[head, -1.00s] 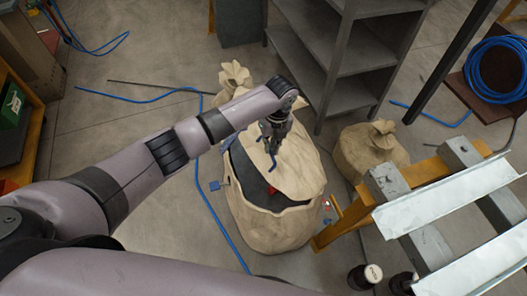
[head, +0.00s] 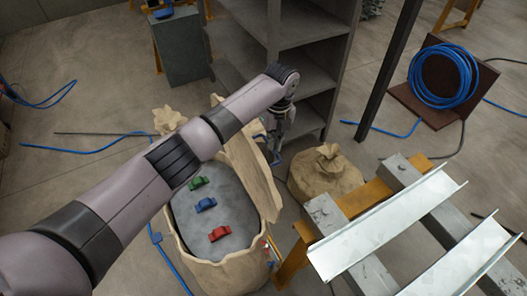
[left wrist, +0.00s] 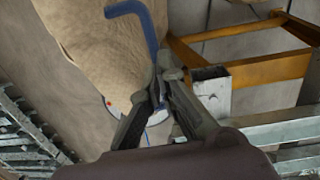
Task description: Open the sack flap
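The large tan sack (head: 228,274) stands on the floor at lower centre of the head view. Its flap (head: 254,172) is lifted and tilted up to the right side, so the mouth shows. Inside, a green toy car (head: 198,183), a blue one (head: 205,204) and a red one (head: 219,234) lie on a grey surface. My left gripper (head: 274,158) is at the flap's far right side. In the left wrist view, its fingers (left wrist: 157,95) close around a bent blue handle (left wrist: 150,30) beside tan cloth (left wrist: 90,40). My arm hides part of the sack. My right gripper is not in view.
A smaller tied sack (head: 325,174) stands right of the large one. A rack with metal channels (head: 385,225) is at lower right. Grey shelves (head: 315,65) stand behind the gripper. A blue hose coil (head: 445,75) leans on a brown board. Floor at left is mostly clear.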

